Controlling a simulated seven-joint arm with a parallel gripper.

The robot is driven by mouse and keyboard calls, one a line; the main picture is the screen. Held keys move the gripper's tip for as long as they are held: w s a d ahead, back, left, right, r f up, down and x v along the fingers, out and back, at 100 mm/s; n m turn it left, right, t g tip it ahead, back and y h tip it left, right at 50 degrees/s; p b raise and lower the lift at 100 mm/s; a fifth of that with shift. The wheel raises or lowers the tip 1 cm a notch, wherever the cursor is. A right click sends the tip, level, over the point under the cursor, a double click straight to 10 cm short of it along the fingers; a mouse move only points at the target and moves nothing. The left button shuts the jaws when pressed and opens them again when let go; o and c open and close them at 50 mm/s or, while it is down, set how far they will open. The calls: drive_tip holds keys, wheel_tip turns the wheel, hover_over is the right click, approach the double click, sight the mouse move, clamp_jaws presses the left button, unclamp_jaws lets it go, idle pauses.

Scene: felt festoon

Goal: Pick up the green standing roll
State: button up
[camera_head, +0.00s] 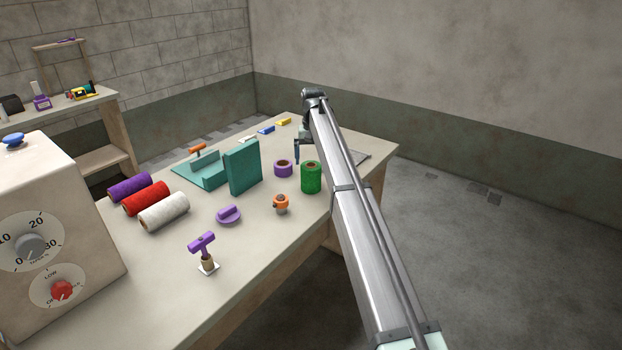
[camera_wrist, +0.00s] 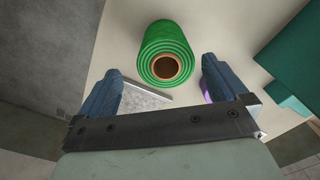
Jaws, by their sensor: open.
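The green roll (camera_head: 311,178) stands upright near the right edge of the table, next to my arm. In the wrist view the green roll (camera_wrist: 150,42) is seen end-on from above, with a brown hollow core, beyond and between my fingertips. My gripper (camera_wrist: 160,66) is open, with one blue-grey finger on each side and nothing between its pads. In the head view my gripper (camera_head: 302,148) is partly hidden by my arm, just behind the green roll and above the table. I cannot tell its exact height.
A purple ring-shaped roll (camera_head: 283,168) stands close left of the green roll. An orange piece (camera_head: 281,204) lies in front. A teal upright block (camera_head: 243,166) stands further left. Purple, red and white rolls (camera_head: 164,211) lie at the table's left. A flat grey plate (camera_wrist: 147,100) shows near my left finger.

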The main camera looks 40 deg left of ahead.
sight(313, 165)
wheel_tip(313, 165, down, 4)
drive_tip(key=shift+r, duration=0.25)
drive_tip(key=shift+a+f, duration=0.25)
drive_tip(key=shift+f, duration=1.1)
drive_tip(key=shift+a+f, duration=0.2)
drive_tip(key=shift+f, duration=1.1)
drive_tip(key=shift+c, duration=0.2)
drive_tip(key=c, duration=1.1)
drive_tip(key=shift+r, duration=0.1)
